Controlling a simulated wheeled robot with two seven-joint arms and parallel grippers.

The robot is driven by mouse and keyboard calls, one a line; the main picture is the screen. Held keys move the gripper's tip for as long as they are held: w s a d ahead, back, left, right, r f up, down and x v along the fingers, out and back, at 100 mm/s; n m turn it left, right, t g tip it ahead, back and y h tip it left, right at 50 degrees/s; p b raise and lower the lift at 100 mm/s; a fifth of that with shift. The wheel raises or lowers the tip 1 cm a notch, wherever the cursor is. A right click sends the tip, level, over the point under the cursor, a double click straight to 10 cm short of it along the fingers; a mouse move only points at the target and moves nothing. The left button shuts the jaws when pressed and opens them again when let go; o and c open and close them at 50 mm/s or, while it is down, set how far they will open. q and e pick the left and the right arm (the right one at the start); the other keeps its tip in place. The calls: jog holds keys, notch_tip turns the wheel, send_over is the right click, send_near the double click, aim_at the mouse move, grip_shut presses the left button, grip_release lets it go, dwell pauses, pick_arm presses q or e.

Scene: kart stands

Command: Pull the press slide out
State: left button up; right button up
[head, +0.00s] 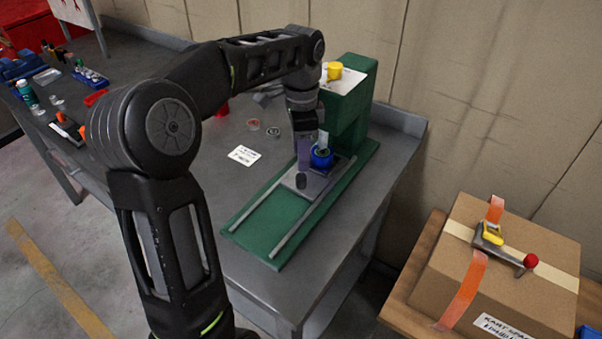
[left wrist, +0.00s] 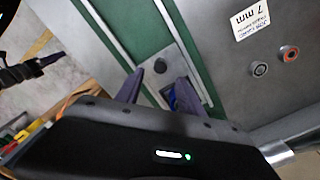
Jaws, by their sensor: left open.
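The press (head: 350,110) is green and stands on the grey bench, with a green base and two metal rails (head: 240,208). Its slide (head: 317,187) is a grey plate between the rails near the press body, with a dark knob (head: 300,181) at its front. A round blue part (head: 321,159) sits on the slide. My left gripper (head: 312,162) is open just above the slide. In the left wrist view the knob (left wrist: 160,66) shows just beyond and between the open fingertips (left wrist: 158,78); contact is not visible. The fingers partly hide the slide.
The rails in front of the slide are clear. A white label card (head: 244,155) and small round parts (head: 273,131) lie left of the press. A yellow part (head: 334,70) sits on top of it. A cardboard box (head: 500,265) stands at the right.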

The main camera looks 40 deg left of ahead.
aim_at(301, 176)
pick_arm(q)
jog(key=shift+f+p, duration=0.4)
jog(key=shift+f, duration=3.55)
jog(key=shift+c, duration=0.2)
grip_shut()
